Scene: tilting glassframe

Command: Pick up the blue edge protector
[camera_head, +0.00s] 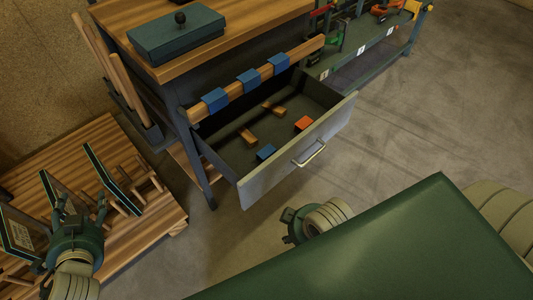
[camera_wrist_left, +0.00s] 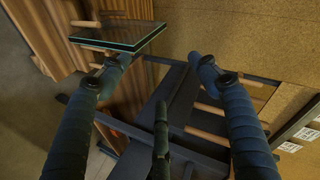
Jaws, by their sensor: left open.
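A small blue block (camera_head: 266,152) lies in the open drawer (camera_head: 228,160), near its front panel. Three blue pieces (camera_head: 249,80) are draped over a wooden rail above the drawer. Which of these is the edge protector I cannot tell for sure. My left gripper (camera_head: 80,203) is open at the lower left, among the glass panes and far from the drawer. In the left wrist view its two fingers (camera_wrist_left: 160,70) are spread with nothing held between them. My right gripper (camera_head: 290,225) shows only partly below the drawer; its fingers are not clear.
Glass panes (camera_head: 115,178) stand tilted between wooden pegs on a pallet (camera_head: 172,215), close to my left gripper; one pane (camera_wrist_left: 118,38) shows in the wrist view. An orange block (camera_head: 303,123) and wooden pieces (camera_head: 248,137) share the drawer. Floor right of the drawer is clear.

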